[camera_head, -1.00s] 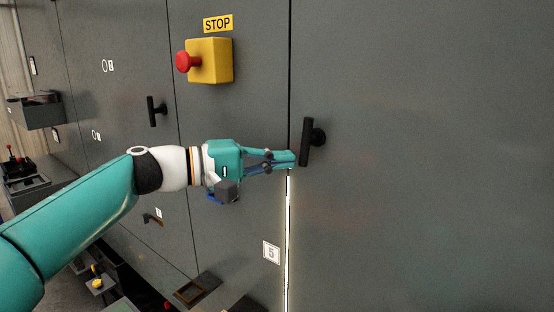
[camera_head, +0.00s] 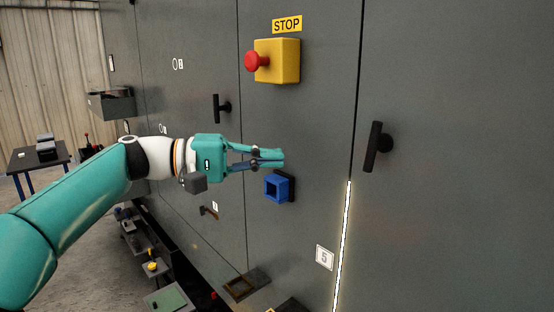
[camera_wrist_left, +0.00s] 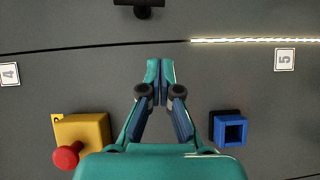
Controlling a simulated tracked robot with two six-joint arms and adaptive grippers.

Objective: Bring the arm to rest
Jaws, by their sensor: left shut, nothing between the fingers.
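My left gripper (camera_head: 280,159) reaches in from the left in the head view, in front of the grey cabinet doors (camera_head: 450,200). Its fingers are shut and empty. In the left wrist view the closed fingertips (camera_wrist_left: 160,66) point toward the seam between two doors. The black T-handle (camera_head: 375,147) of the right door is apart from the fingertips, to their right in the head view. My right gripper does not show.
A yellow box with a red stop button (camera_head: 277,61) sticks out above my gripper. A blue square socket (camera_head: 277,187) sits just below it. Another black handle (camera_head: 221,108) is to the left. A bright strip (camera_head: 342,245) runs down the door seam near label 5 (camera_head: 324,257).

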